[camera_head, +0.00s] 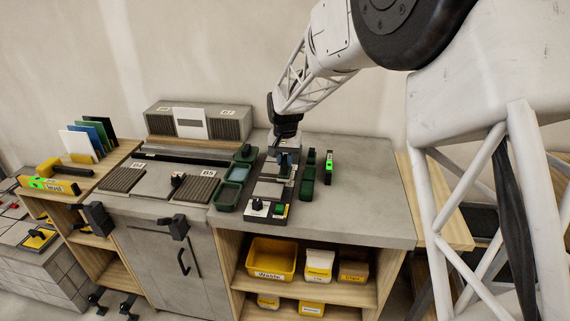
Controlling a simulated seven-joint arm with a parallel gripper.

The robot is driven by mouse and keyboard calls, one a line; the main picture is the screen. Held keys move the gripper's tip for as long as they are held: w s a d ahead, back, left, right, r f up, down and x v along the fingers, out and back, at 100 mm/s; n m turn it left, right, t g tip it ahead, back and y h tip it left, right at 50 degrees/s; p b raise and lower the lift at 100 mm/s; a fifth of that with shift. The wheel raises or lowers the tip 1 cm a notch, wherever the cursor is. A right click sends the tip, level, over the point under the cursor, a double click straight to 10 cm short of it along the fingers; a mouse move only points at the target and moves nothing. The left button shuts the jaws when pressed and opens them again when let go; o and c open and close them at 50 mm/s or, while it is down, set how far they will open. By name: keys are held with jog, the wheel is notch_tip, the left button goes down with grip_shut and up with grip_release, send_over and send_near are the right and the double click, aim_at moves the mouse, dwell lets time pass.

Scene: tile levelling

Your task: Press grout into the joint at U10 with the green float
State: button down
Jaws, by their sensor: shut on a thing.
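My gripper (285,148) is above the dark strip-shaped stand (266,211) on the grey worktop. It is shut on a small dark bluish thing (284,163), too small to identify. A green plate (96,133), possibly the green float, stands in a row with white, blue and black plates on the wooden shelf at the left. Panels labelled B5 (195,190) and another partly legible label lie on the left worktop. I cannot read a U10 label or make out its joint.
An upright black-and-green piece (329,166) stands farther right. The worktop's right side (370,205) is clear. A yellow Waste bin (271,260) sits below.

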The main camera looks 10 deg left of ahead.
jog(key=shift+r, duration=3)
jog(key=shift+s, duration=0.1)
